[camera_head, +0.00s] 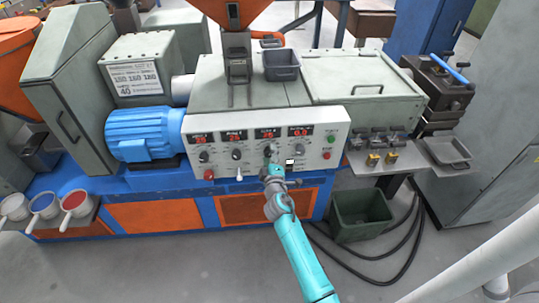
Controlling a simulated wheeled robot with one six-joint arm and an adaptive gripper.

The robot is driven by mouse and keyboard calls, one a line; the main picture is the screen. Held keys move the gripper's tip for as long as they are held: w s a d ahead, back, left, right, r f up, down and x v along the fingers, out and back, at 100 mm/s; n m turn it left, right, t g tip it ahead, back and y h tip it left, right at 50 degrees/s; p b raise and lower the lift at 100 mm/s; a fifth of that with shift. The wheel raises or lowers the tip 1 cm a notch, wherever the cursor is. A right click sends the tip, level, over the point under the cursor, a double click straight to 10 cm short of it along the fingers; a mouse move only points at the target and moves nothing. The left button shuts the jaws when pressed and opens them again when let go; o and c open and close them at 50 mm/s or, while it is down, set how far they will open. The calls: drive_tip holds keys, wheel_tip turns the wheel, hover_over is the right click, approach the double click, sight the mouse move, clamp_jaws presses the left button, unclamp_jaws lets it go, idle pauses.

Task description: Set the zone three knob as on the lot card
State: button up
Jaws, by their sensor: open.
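The white control panel (222,139) on the machine's front has a row of knobs under red displays. The zone three knob (268,149) is the third from the left. The display above it (267,135) seems to read 25. My gripper (270,161) is open, right at the panel just below this knob. It hides part of the area, so I cannot tell whether the fingers touch the knob or where its pointer stands. The lot card (134,78) is on the grey housing at the left. It has a row of three numbers, too small to read surely, with 40 below.
A first knob (201,156) and second knob (236,154) are left of my gripper. A red button (209,174) and a white lever (239,174) are below them. A green bin (361,215) stands on the floor at right, beside black cables.

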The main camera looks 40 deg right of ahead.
drive_tip(key=v, duration=1.1)
drive_tip(key=shift+s+a, duration=0.1)
drive_tip(key=shift+s, duration=0.1)
drive_tip(key=s+a+f+m+y, duration=0.1)
drive_tip(key=s+a+f+y, duration=0.2)
drive_tip(key=s+a, duration=0.65)
drive_tip(key=s+a+f+m+y, duration=0.15)
drive_tip(key=s+a+y, duration=0.35)
drive_tip(key=s, duration=0.7)
drive_tip(key=s+a+r+m, duration=0.2)
drive_tip(key=s+r, duration=0.3)
drive_tip(key=s, duration=0.4)
drive_tip(key=s+a+r+m+y, duration=0.1)
drive_tip(key=s+a+r+m, duration=0.1)
drive_tip(key=s+r, duration=0.4)
drive_tip(key=s+a, duration=0.1)
drive_tip(key=s, duration=0.2)
drive_tip(key=shift+a+r+m+y, duration=0.2)
drive_tip(key=shift+a+m+y, duration=0.1)
drive_tip(key=shift+a+m, duration=0.1)
drive_tip(key=shift+s, duration=0.15)
